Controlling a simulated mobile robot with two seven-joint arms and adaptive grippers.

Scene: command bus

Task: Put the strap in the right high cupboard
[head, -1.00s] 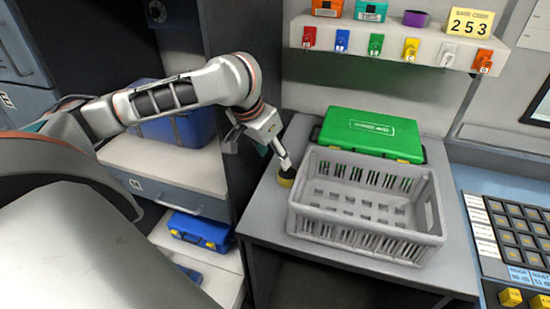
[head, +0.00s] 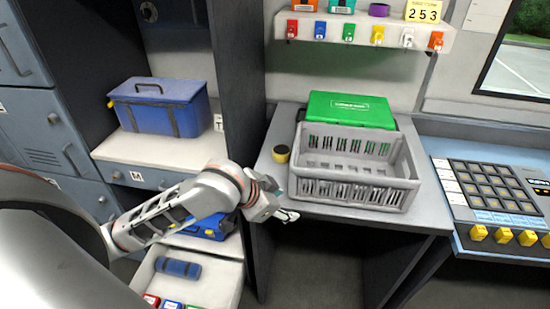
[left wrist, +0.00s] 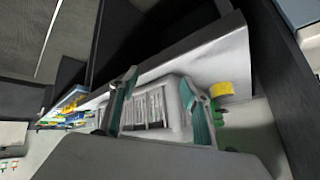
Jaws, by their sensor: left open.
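A small round roll (head: 281,153), yellow on top and black on the side, stands on the grey table left of the crate. It may be the strap, but I cannot tell for sure. A yellow round thing, likely the same roll, shows right of the fingers in the left wrist view (left wrist: 221,89). My left gripper (head: 290,215) is open and empty, at the table's front left edge, in front of the roll and apart from it. Its two fingers (left wrist: 158,108) are spread in the left wrist view. No right high cupboard and no right gripper are in view.
A grey slatted crate (head: 355,190) stands on the table before a green case (head: 348,108). A dark upright panel (head: 238,90) separates the table from shelves holding a blue bag (head: 160,106). A blue roll (head: 178,268) lies in the lower tray. A purple ring (head: 379,10) sits on the key shelf.

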